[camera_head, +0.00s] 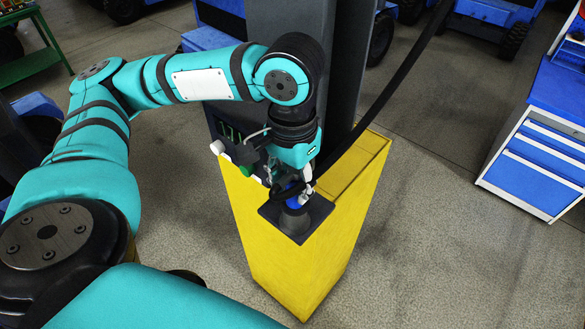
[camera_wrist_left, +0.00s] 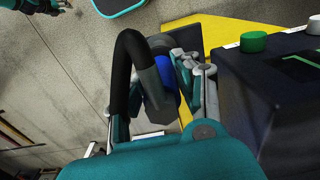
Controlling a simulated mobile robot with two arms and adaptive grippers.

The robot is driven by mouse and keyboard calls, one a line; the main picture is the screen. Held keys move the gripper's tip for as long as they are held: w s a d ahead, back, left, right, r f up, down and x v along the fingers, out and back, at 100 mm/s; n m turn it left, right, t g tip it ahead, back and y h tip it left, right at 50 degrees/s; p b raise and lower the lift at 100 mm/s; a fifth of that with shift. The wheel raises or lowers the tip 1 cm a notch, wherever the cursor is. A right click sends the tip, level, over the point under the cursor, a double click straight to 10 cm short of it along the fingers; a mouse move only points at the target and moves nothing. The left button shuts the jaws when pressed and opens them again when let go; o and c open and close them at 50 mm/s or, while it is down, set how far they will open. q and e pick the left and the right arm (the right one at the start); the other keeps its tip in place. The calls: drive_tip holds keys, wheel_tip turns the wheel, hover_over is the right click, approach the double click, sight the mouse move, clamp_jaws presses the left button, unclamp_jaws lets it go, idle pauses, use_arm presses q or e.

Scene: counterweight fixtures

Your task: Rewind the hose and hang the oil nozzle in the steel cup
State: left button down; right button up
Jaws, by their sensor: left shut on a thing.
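The oil nozzle (camera_head: 294,202) has a blue part and sits right over the grey steel cup (camera_head: 293,221), on a dark plate on top of the yellow pedestal. I cannot tell how far its tip is inside the cup. My left gripper (camera_head: 296,188) is shut on the nozzle; the blue part also shows between its fingers in the left wrist view (camera_wrist_left: 165,78). The black hose (camera_head: 390,92) runs from the nozzle up to the upper right, and bends in a loop in the left wrist view (camera_wrist_left: 127,75). In that view, part of what looks like my right gripper (camera_wrist_left: 58,5) shows at the top left corner, cut off.
The yellow pedestal (camera_head: 345,205) carries a dark control box (camera_head: 228,135) with a green display, white knob and green button beside my left gripper. A grey column (camera_head: 345,60) rises behind. A blue drawer cabinet (camera_head: 545,150) stands at the right. The floor between is clear.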

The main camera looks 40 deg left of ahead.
use_arm(q)
drive_tip(key=shift+s+f, duration=0.15)
drive_tip(key=shift+f, duration=0.05)
drive_tip(key=c, duration=1.3)
unclamp_jaws()
drive_tip(key=o, duration=0.4)
drive_tip(key=shift+w, duration=0.2)
drive_tip(key=shift+o, duration=0.2)
drive_tip(key=shift+r, duration=0.15)
wheel_tip(320, 180, up, 3)
drive_tip(key=p, duration=0.3)
drive_tip(key=shift+r, duration=3.45)
